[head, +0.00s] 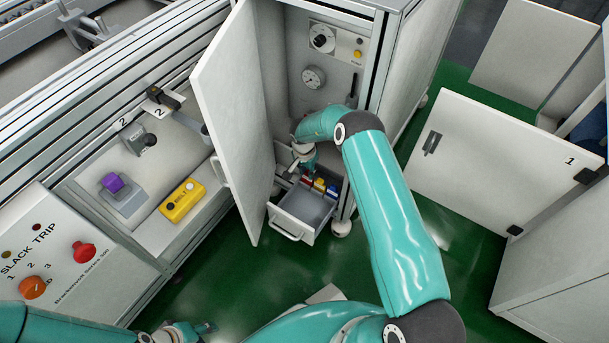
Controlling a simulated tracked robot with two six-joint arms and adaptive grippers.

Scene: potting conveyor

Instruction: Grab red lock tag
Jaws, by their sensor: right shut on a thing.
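A small red lock tag (306,180) shows at the back of the open drawer (288,213), at the left end of a row with a yellow piece (319,185) and a blue piece (332,190). My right gripper (298,169) reaches down in front of the cabinet to this end of the row. It is shut on the red tag, as far as I can tell; its fingertips are small and partly hidden. My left gripper (200,328) is low at the bottom edge, away from the drawer, and its finger opening is unclear.
The cabinet door (235,115) stands open just left of my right arm. A gauge (313,77) and a knob (321,38) are inside the cabinet. A yellow control box (182,201) and a purple piece (112,183) sit on the left bench. Green floor is clear in front.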

